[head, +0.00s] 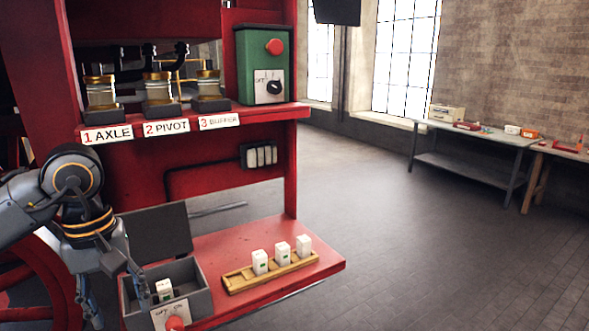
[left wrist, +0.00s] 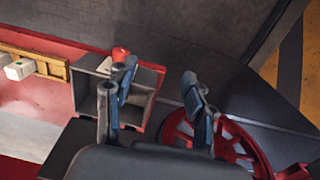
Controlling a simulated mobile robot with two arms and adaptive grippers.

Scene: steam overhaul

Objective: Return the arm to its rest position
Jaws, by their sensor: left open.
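My left arm comes in from the left in the head view. My left gripper (head: 117,303) points down at the left side of the open grey box (head: 190,277), its fingers apart and nothing seen between them. In the left wrist view the two fingers of my left gripper (left wrist: 158,85) are spread; one overlaps the grey box (left wrist: 146,92), the other lies over the dark floor beside it. A white block with a green mark (head: 164,290) stands inside the box in the head view. My right gripper is not in view.
A wooden rack (head: 238,286) with three white blocks sits on the red shelf (head: 325,263). The box has a raised dark lid (head: 158,233) and a red button (head: 175,324). A red spoked wheel (left wrist: 243,140) lies close by. Open floor (head: 420,240) spreads to the right.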

